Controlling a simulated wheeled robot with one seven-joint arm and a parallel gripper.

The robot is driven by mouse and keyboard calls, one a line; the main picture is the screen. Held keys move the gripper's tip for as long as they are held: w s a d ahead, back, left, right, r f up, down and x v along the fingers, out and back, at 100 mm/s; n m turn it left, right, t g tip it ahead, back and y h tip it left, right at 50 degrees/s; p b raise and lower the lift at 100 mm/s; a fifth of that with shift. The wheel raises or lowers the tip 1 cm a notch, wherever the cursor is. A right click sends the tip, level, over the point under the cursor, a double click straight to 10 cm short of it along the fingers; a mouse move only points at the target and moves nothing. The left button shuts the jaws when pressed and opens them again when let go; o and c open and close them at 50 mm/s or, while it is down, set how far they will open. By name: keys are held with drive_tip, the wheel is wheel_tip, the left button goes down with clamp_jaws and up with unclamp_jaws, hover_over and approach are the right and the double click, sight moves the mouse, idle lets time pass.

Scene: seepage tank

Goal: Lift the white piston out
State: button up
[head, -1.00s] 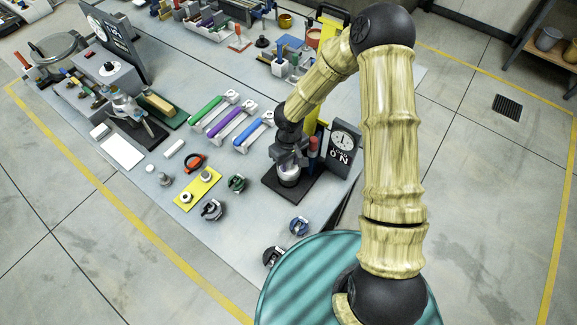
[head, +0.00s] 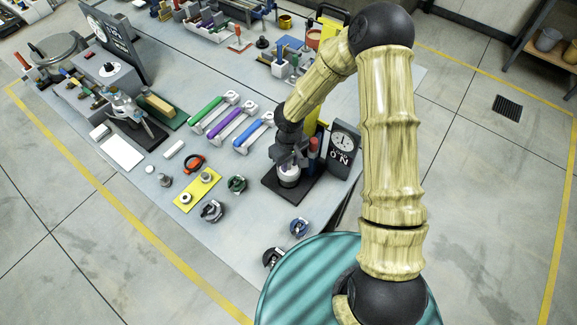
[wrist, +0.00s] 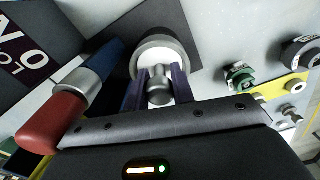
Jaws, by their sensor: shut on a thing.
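The white piston (head: 288,170) stands at the cup on a black base plate (head: 270,185) near the table's right edge. In the wrist view, the piston's white face (wrist: 147,76) shows inside a round grey rim (wrist: 160,45). My gripper (head: 289,157) is above it, pointing down. In the wrist view, the two purple fingers of my gripper (wrist: 158,90) are closed on the grey knob of the piston. White shows between the gripper and the grey cup below. How deep the piston sits in the cup cannot be told.
A red-and-blue upright handle (head: 314,148) stands close beside my gripper, large in the wrist view. A dark dial panel (head: 343,147) stands to the right. Green, purple and blue bars (head: 233,128) lie left; a yellow plate (head: 197,190) lies front left.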

drive_tip(key=shift+r+p, duration=1.25)
drive_tip(key=shift+r, duration=0.45)
idle(0.6)
drive_tip(key=shift+r+p, duration=1)
drive_tip(key=shift+r, duration=0.3)
